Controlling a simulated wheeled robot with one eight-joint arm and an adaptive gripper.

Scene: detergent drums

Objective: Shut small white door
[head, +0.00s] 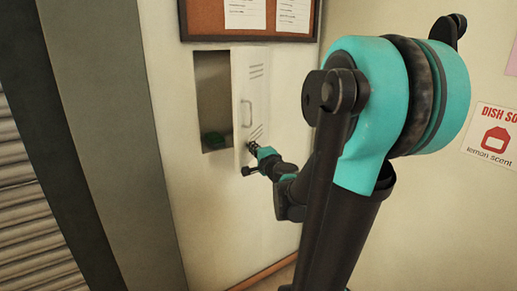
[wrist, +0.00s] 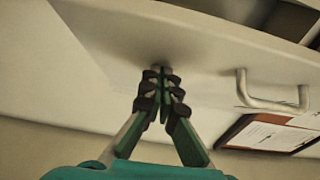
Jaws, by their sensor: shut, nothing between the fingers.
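The small white door (head: 250,95) stands open from a wall cabinet (head: 212,100) in the head view, swung out to the right of the opening. It has vent slots and a handle (head: 246,113). The handle also shows at the right in the wrist view (wrist: 270,104). My gripper (head: 252,150) is shut and empty at the door's lower part, below the handle. In the wrist view the fingertips (wrist: 157,72) meet at the door's panel (wrist: 180,50) and seem to touch it, though exact contact is hard to tell.
A cork board (head: 250,17) with papers hangs above. A grey shutter (head: 20,170) is at the left, and a dish soap poster (head: 493,136) is on the right wall.

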